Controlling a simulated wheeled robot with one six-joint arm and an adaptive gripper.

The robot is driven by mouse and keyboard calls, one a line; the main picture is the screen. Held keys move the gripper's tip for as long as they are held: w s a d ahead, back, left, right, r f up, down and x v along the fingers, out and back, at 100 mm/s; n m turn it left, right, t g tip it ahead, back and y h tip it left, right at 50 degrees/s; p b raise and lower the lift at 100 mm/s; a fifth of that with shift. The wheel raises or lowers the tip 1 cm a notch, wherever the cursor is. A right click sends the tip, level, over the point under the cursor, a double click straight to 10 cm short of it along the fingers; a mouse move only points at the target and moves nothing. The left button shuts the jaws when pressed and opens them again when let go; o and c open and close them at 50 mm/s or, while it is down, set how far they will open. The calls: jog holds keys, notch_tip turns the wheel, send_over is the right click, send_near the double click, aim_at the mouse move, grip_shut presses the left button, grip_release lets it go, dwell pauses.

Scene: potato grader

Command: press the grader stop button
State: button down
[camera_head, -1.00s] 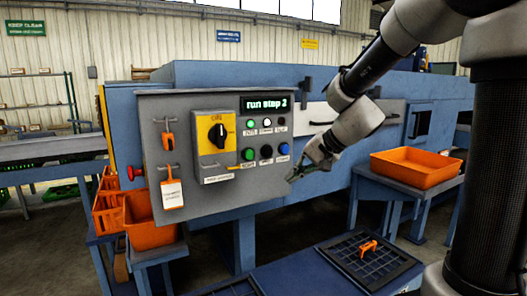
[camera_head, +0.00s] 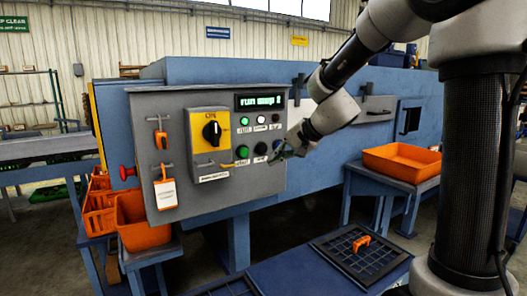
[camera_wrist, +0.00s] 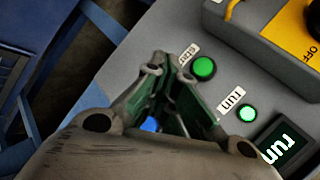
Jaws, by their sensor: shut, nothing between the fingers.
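The grey control panel (camera_head: 140,110) fills the left middle of the head view. Its lower row has a green button (camera_head: 242,152) and a black button (camera_head: 261,149); their labels are too small to read there. My gripper (camera_head: 273,157) is shut and empty, in front of the panel's right side beside the black button; contact cannot be told. In the wrist view, the green button (camera_wrist: 204,68) has a label that seems to read "start". My gripper (camera_wrist: 171,62) hides the black button there.
A display (camera_head: 261,101) reading "run" and a lit green lamp (camera_head: 244,122) sit above the buttons. A yellow rotary switch (camera_head: 211,130) and hanging orange tags are left. A red mushroom button (camera_head: 126,172) is on the side. An orange tray (camera_head: 400,163) stands right.

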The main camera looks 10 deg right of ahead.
aim_at(266, 151)
jog(key=shift+w+a, duration=0.25)
jog(key=shift+w, duration=0.55)
jog(key=shift+w+a, duration=0.3)
jog(key=shift+w, duration=0.45)
jog(key=shift+w+a, duration=0.25)
jog(key=shift+w, duration=0.55)
jog(key=shift+w, duration=0.1)
jog(key=shift+w+a, duration=0.1)
jog(key=shift+w, duration=0.2)
jog(key=shift+w+a, duration=0.15)
jog(key=shift+w, duration=0.3)
jog(key=shift+s, duration=0.15)
dwell(0.5)
jog(key=shift+s+d, duration=0.25)
jog(key=shift+s, duration=0.45)
jog(key=shift+s+d, duration=0.25)
jog(key=shift+s, duration=0.55)
jog(key=shift+s+d, duration=0.3)
jog(key=shift+s, duration=0.5)
jog(key=shift+s+d, duration=0.25)
jog(key=shift+s, duration=0.55)
